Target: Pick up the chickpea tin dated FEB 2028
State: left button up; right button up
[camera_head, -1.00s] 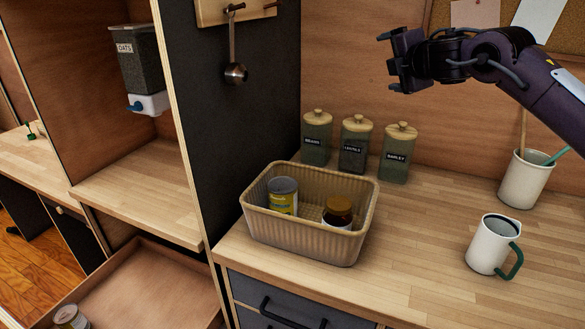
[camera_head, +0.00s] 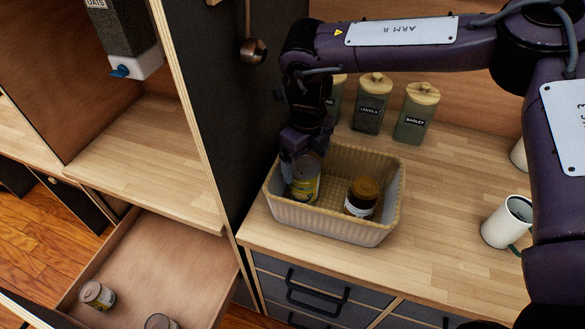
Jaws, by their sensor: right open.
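A yellow-labelled tin (camera_head: 306,183) stands in the left end of the ribbed beige basket (camera_head: 330,229) on the counter. Two more tins are in the open drawer at the lower left: one tin (camera_head: 97,294) with a pale label and another tin (camera_head: 161,322) cut by the picture's bottom edge. No date or chickpea wording is legible on any of them. My right gripper (camera_head: 298,160) points down into the basket's left end, open, at the top of the yellow-labelled tin. Whether its fingers touch the tin I cannot tell. My left gripper is out of view.
A brown-lidded jar (camera_head: 362,197) stands right of the tin in the basket. Behind are the lentils canister (camera_head: 371,104) and barley canister (camera_head: 416,114). A dark upright panel (camera_head: 215,110) rises close left of the gripper. A white mug (camera_head: 505,222) stands right; counter between is clear.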

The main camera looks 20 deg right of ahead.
aim_at(307, 167)
jog(key=f+p, duration=0.2)
jog(key=f, duration=0.1)
jog(key=shift+s, duration=0.4)
jog(key=f, duration=0.2)
jog(key=shift+w+a+f, duration=0.25)
jog(key=shift+f, duration=0.35)
jog(key=shift+s+d, duration=0.1)
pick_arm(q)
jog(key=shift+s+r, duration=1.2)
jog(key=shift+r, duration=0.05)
pick_arm(e)
jog(key=c, duration=1.4)
jog(key=shift+o, duration=0.2)
jog(key=shift+r, duration=0.1)
